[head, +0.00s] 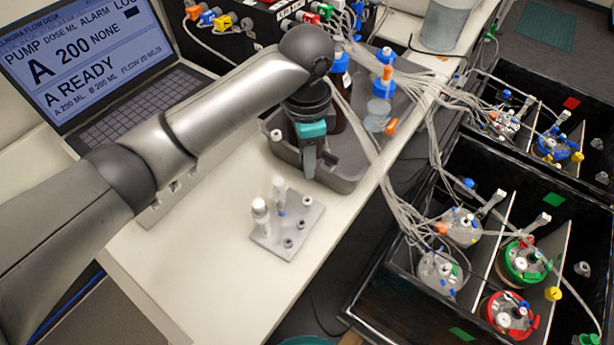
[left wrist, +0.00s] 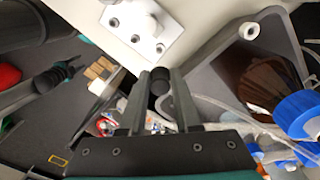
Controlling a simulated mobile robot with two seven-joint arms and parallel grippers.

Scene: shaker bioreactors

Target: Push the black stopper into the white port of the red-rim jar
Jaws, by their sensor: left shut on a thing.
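My left gripper (head: 312,168) is over the near end of the grey tray, on the white bench. In the left wrist view its two dark fingers (left wrist: 160,90) are shut on the black stopper (left wrist: 160,82), held between the tips. The red-rim jar (head: 510,313) stands in the black box at the lower right, far from my left gripper. White fittings show on its lid, but I cannot tell for certain which is the white port. My right gripper is not in view.
A grey rack (head: 290,236) with white-capped vials stands on the bench near my gripper. The grey tray (head: 345,183) holds bottles with blue caps. Bundled clear tubes (head: 420,125) run toward the black boxes. A green-rim jar (head: 524,262) stands beside the red-rim jar.

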